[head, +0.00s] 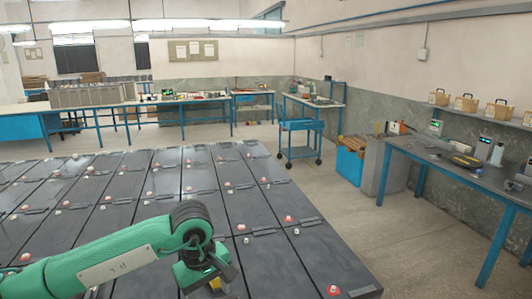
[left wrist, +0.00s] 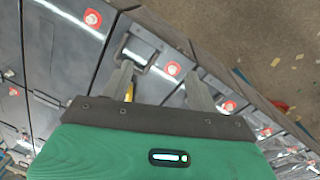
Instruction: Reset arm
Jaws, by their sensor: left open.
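My green left arm comes in from the left in the head view. Its gripper (head: 212,282) hangs low over the front of the battery rows, partly cut off by the bottom edge. In the left wrist view my left gripper (left wrist: 160,82) is open, with its two grey fingers apart over the battery tops (left wrist: 60,60). I see nothing held between the fingers. A small yellow piece shows beside the left finger; I cannot tell what it is. My right gripper is in neither view.
Dark batteries (head: 265,195) with red and white terminal caps fill the front left. A workbench (head: 440,160) with tools stands at the right. A blue cart (head: 298,135) stands behind. The floor (head: 400,240) between the batteries and the right bench is clear.

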